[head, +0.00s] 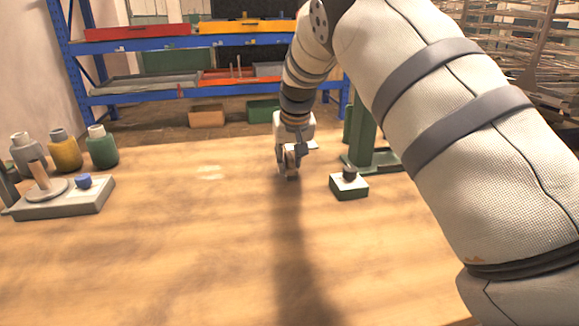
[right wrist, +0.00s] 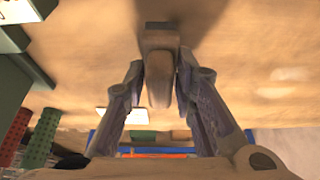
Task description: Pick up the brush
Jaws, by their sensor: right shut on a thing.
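My right gripper (head: 289,168) is low over the wooden table, near its far middle, pointing down. In the right wrist view its two fingers (right wrist: 160,66) close on either side of a brown, blunt-ended piece (right wrist: 160,78), which I take to be the brush. In the head view only a small brownish bit of the brush (head: 292,175) shows at the fingertips; the fingers hide the rest. I cannot tell whether it touches the table. My left gripper is not in view.
A small green block with a dark knob (head: 349,184) stands just right of the gripper, with a green stand (head: 363,140) behind it. Bottles (head: 102,147) and a grey box (head: 65,202) are at the left. The table's middle (head: 190,240) is clear. Blue shelving (head: 180,45) stands behind.

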